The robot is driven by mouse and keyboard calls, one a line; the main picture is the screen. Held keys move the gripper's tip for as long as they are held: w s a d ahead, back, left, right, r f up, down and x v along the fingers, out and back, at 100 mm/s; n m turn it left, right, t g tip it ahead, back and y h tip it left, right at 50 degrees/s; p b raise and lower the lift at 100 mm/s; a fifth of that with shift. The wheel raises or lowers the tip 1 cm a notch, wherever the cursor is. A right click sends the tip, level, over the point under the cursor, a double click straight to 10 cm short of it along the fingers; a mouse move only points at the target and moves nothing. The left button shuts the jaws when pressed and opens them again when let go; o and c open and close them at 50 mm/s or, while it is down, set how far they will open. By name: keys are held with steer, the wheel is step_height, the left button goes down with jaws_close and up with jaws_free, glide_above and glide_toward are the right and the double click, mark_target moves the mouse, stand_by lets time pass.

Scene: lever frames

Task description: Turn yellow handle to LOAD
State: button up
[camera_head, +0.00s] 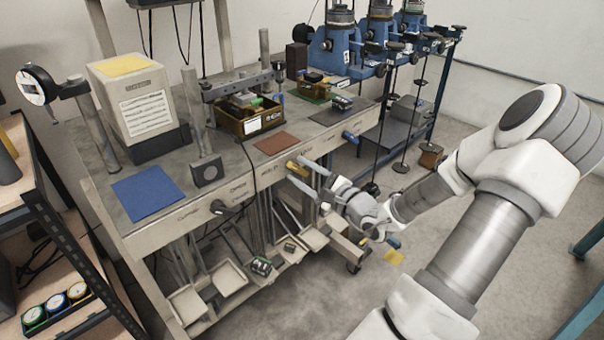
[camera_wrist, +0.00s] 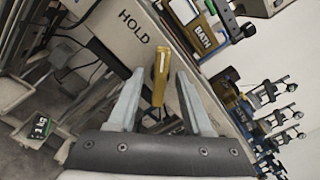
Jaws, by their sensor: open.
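The yellow handle (camera_head: 296,168) is on the front panel of the grey workbench, between a black handle and a blue handle. In the wrist view the yellow handle (camera_wrist: 160,72) stands between my two fingers, with a gap on each side. The word HOLD (camera_wrist: 133,25) is on the panel to its left; I cannot make out a LOAD mark. My gripper (camera_head: 301,174) is open around the handle; it also shows in the wrist view (camera_wrist: 161,82). The handle's lower part is partly hidden by my gripper in the head view.
The black handle (camera_head: 218,207) and the blue handle (camera_head: 350,137) are on the same panel. Trays (camera_head: 229,278) hang below the bench's left part. Blue machines (camera_head: 335,45) stand at the back.

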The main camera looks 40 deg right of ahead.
jaws_close()
stand_by(0.3)
steer(key=shift+r+m+p, duration=0.15)
steer(key=shift+m+p, duration=0.15)
steer(key=shift+p, duration=0.25)
steer(key=m+p, duration=0.2)
steer(key=p, duration=0.1)
steer(key=shift+r+m+p, duration=0.15)
steer(key=shift+m+p, duration=0.15)
steer(key=shift+m, duration=0.1)
steer(key=m+p, duration=0.5)
steer(key=shift+p, duration=0.4)
steer(key=m+p, duration=0.3)
steer(key=m, duration=0.2)
steer(key=shift+d+p, duration=0.1)
steer(key=shift+p, duration=0.3)
steer(key=m+p, duration=0.1)
steer(key=m, duration=0.2)
steer(key=m+p, duration=0.1)
steer(key=shift+f+m+p, duration=0.3)
steer(key=shift+p, duration=0.05)
